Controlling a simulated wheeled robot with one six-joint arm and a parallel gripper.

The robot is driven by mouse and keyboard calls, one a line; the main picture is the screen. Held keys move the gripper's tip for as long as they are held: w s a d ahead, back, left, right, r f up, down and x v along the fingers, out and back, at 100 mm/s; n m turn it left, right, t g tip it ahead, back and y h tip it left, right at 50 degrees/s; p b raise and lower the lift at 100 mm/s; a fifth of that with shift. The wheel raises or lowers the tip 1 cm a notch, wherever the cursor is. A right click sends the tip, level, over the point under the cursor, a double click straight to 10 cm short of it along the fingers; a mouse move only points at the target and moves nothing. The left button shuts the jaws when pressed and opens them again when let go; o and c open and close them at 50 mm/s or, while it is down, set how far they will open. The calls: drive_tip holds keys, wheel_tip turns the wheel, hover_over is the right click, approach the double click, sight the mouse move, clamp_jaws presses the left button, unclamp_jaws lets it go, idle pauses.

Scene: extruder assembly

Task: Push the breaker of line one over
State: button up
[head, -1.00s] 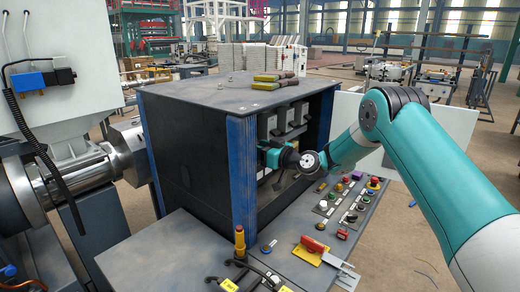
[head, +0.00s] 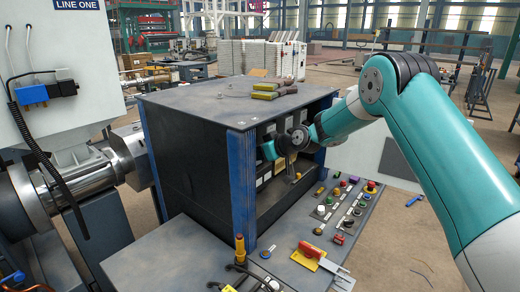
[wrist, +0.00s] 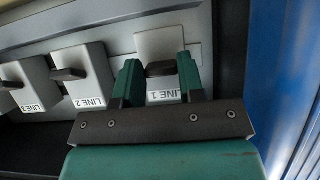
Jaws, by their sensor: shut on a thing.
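The line one breaker (wrist: 165,52) is a white block marked LINE 1, with a dark lever (wrist: 160,69). It is the rightmost of the breakers in the wrist view, nearest the blue post. My gripper (wrist: 159,72) has its two green fingers on either side of this lever and is shut on it. In the head view my gripper (head: 268,150) reaches into the open side of the dark cabinet (head: 190,155), and the arm hides the line one breaker there.
The line two breaker (wrist: 88,62) and line three breaker (wrist: 34,80) stand alongside, levers jutting out. A blue post (wrist: 297,90) is close on the right.

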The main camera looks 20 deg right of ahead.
drive_tip(key=shift+w+a+r+g+h+p, duration=0.1)
drive_tip(key=shift+r+g+h+p, duration=0.55)
drive_tip(key=shift+g+p, duration=0.3)
drive_tip(key=shift+f, duration=0.15)
drive_tip(key=o, duration=0.9)
drive_tip(key=shift+o, duration=0.2)
drive_tip(key=s+d+r+b, duration=0.2)
drive_tip(key=s+d+b, duration=0.2)
drive_tip(key=s+d, duration=0.4)
drive_tip(key=s, duration=0.3)
drive_tip(key=shift+s+d+b, duration=0.15)
drive_tip(key=shift+s+b, duration=0.15)
drive_tip(key=shift+b, duration=0.05)
